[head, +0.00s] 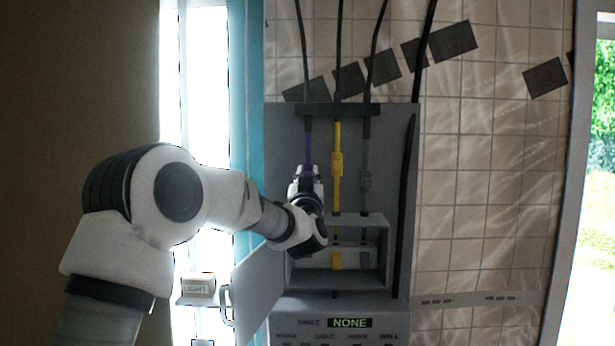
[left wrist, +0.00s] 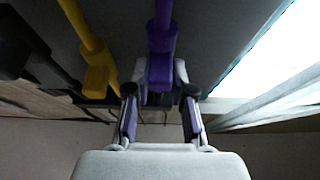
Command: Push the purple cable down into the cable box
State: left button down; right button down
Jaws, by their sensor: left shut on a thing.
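The purple cable (head: 308,141) hangs from the bar at the top of the grey panel, left of the yellow cable. My left gripper (head: 306,177) is shut on it; in the left wrist view the purple plug (left wrist: 161,62) is between the two fingers (left wrist: 160,100). The cable box (head: 345,275) is an open grey compartment lower on the panel, below the gripper. My gripper and wrist hide the purple cable's lower end and the box's left part. My right gripper is not in view.
The yellow cable (head: 337,190) and the dark grey cable (head: 366,150) run down to the box. The grey box door (head: 258,290) stands open at left. A display reading NONE (head: 350,323) is below. A light switch (head: 196,288) is farther left.

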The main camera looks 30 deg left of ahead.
pick_arm(q)
notch_tip(320, 180, down, 5)
jog(key=b, duration=0.3)
jog(key=shift+r+b, duration=0.2)
jog(key=shift+b, duration=0.15)
jog(key=shift+w, duration=0.1)
jog(key=c, duration=1)
grip_release()
jog(key=shift+w+a+f, duration=0.15)
jog(key=shift+w+a, duration=0.05)
jog(key=shift+w, duration=0.1)
jog(key=shift+s+d, duration=0.1)
jog(key=shift+s, duration=0.1)
jog(key=v, duration=1.1)
jog(key=shift+s+d, duration=0.15)
jog(key=shift+d, duration=0.05)
jog(key=shift+a+f, duration=0.1)
jog(key=shift+f, duration=0.1)
